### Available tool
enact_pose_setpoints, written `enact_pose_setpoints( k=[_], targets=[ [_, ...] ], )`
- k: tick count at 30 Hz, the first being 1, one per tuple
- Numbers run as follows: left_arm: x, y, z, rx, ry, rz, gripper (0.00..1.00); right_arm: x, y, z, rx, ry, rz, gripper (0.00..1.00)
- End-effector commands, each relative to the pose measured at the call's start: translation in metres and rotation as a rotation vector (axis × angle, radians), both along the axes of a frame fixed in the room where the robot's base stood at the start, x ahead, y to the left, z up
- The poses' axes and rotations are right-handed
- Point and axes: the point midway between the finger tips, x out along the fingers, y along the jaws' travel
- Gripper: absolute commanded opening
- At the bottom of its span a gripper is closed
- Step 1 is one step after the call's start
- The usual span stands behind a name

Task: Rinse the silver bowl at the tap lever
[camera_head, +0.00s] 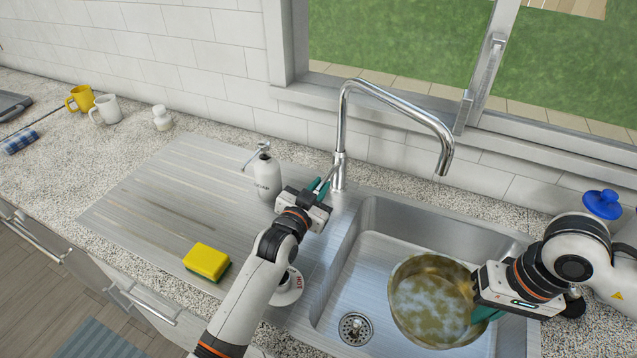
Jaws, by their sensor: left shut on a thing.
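The chrome tap (341,130) stands behind the sink, its spout (445,160) curving out over the basin. No water stream is visible. My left gripper (319,187) is at the tap's base, shut on the tap lever, which its fingers mostly hide. The silver bowl (398,322) is at the right side of the sink basin, its opening facing up and its inside covered in brownish and whitish patches. My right gripper (480,310) is at the bowl's right rim and appears shut on it. I cannot tell whether the bowl touches the basin floor.
The steel sink (333,300) has a drain (355,328) left of the bowl. A soap dispenser (266,178) stands left of the tap. A yellow sponge (206,261) lies on the otherwise largely clear drainboard (150,215). A blue-lidded item (602,204) stands behind my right arm.

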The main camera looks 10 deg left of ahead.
Motion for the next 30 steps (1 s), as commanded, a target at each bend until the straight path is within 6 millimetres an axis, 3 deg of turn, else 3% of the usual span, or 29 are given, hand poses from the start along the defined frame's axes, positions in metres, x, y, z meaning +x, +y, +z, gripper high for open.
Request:
enact_pose_setpoints(
  k=[1, 3, 14, 15, 18, 30],
  targets=[
    [0.0004, -0.0001, 0.0099, 0.005, 0.018, -0.001, 0.0, 0.0002, 0.0002, 0.0153, 0.001, -0.001, 0.0, 0.0],
    [0.0006, -0.0001, 0.0108, 0.008, 0.038, 0.0, 0.0, 0.0001, 0.0002, 0.0217, 0.001, -0.001, 0.0, 0.0],
    [0.0007, -0.0001, 0.0064, 0.01, 0.054, 0.001, 0.0, 0.0001, 0.0002, 0.0214, 0.001, -0.001, 0.0, 0.0],
    [0.0007, -0.0001, 0.0064, 0.01, 0.054, 0.001, 0.21, 0.0001, 0.0002, 0.0214, 0.001, -0.001, 0.0, 0.0],
    [0.0007, -0.0001, 0.0064, 0.01, 0.054, 0.001, 0.37, 0.0001, 0.0002, 0.0214, 0.001, -0.001, 0.0, 0.0],
    [-0.0059, 0.0014, 0.0054, 0.011, 0.056, 0.0, 0.38, 0.0001, 0.0001, 0.02, 0.001, -0.001, 0.0, 0.0]
  ],
)
